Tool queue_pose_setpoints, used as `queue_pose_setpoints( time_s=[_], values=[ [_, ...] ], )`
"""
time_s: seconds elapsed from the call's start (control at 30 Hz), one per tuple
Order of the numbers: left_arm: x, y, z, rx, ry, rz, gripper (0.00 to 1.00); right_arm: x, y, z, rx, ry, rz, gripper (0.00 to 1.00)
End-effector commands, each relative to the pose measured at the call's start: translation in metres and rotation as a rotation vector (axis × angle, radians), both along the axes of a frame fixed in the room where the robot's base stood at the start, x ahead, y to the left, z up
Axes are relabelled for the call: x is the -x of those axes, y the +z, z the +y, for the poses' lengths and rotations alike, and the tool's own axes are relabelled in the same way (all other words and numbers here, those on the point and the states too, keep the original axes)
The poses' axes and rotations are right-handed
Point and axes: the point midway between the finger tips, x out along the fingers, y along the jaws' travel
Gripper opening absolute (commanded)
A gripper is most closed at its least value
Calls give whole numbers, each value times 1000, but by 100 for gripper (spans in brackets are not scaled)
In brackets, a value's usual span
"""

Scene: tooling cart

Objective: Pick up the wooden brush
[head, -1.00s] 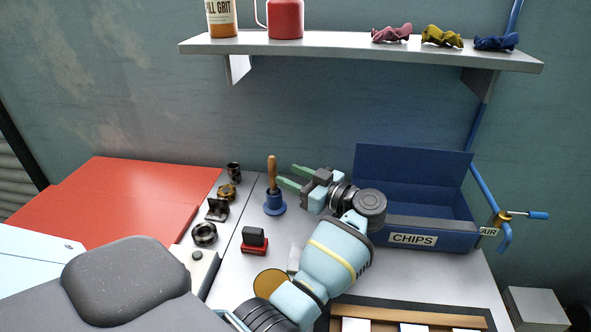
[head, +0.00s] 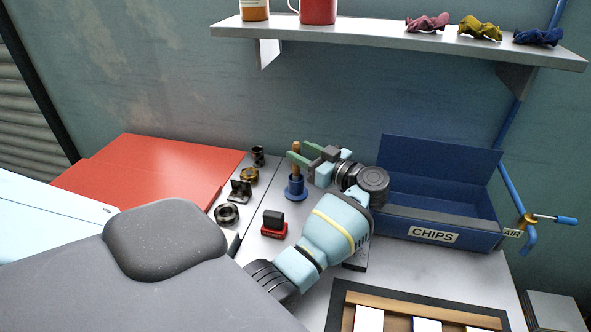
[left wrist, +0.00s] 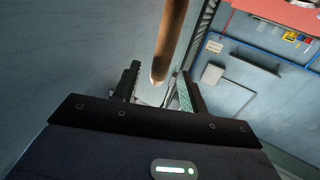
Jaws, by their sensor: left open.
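The wooden brush (head: 297,173) stands upright with its brown handle in a blue round holder (head: 296,189) on the cart top. Its lower part is hidden in the holder. My left gripper (head: 298,151) is open, its two green-padded fingers on either side of the upper handle in the head view. In the left wrist view the handle (left wrist: 172,38) comes down from the top and its rounded end shows between the open fingers (left wrist: 157,86). I cannot tell whether a finger touches it. My right gripper is not in view.
A blue CHIPS bin (head: 433,235) stands right of the gripper. Dark metal parts (head: 240,190) and a red-based block (head: 274,226) lie left of and in front of the holder. A shelf (head: 390,40) runs above along the wall. A red panel (head: 150,172) lies at left.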

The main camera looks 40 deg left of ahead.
Motion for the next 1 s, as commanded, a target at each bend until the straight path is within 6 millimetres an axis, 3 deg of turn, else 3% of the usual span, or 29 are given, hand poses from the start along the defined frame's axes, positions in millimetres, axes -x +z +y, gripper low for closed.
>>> queue_pose_setpoints(
  time_s=[0.2, 0.47, 0.8, 1.0],
  values=[
    [1, 1, 25, -1, 1, -2, 43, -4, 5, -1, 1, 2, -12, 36],
    [1, 0, 27, 0, 0, 0, 43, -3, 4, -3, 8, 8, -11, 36],
    [1, 1, 27, 0, 0, -1, 1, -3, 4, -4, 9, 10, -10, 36],
    [1, 1, 27, 0, 0, -1, 0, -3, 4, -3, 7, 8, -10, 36]
  ],
)
